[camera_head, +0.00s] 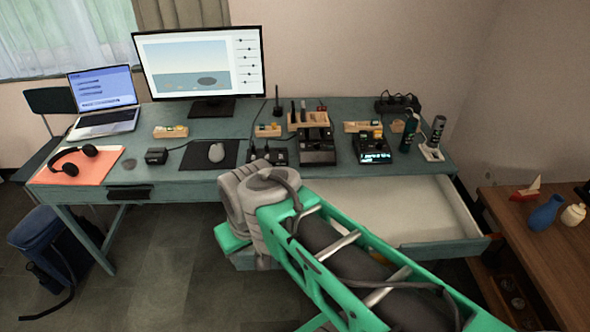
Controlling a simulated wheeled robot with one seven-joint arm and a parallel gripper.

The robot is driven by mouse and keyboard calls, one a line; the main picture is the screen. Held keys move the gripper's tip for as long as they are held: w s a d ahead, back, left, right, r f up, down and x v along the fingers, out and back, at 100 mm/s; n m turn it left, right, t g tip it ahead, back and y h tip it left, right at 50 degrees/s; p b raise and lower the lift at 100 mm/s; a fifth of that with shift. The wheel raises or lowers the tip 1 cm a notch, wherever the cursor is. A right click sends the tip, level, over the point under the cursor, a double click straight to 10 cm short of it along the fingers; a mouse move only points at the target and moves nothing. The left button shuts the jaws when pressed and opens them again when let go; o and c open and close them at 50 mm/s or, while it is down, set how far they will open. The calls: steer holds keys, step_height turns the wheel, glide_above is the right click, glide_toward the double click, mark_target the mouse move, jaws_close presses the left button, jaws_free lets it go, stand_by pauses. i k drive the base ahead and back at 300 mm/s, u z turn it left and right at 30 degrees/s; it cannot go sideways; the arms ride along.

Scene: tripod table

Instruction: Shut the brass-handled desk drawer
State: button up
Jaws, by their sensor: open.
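The desk (335,187) is teal and stands against the wall. Its wide right-hand drawer (445,250) is pulled out, with a pale, empty-looking inside (400,205) showing. My green and grey arm crosses in front of the drawer and hides its left part and much of its front.
A monitor (200,62), a laptop (104,101), headphones (75,160) and small devices (372,148) stand on the desk. A wooden cabinet (545,255) stands close to the drawer's right end. A blue bag (55,245) lies on the floor at left. Floor before the desk's middle is clear.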

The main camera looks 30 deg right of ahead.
mark_target(424, 218)
steer(key=z, duration=1.8)
steer(key=k, duration=0.5)
steer(key=z, duration=1.1)
steer(key=i, duration=0.95)
steer(key=u, duration=1.85)
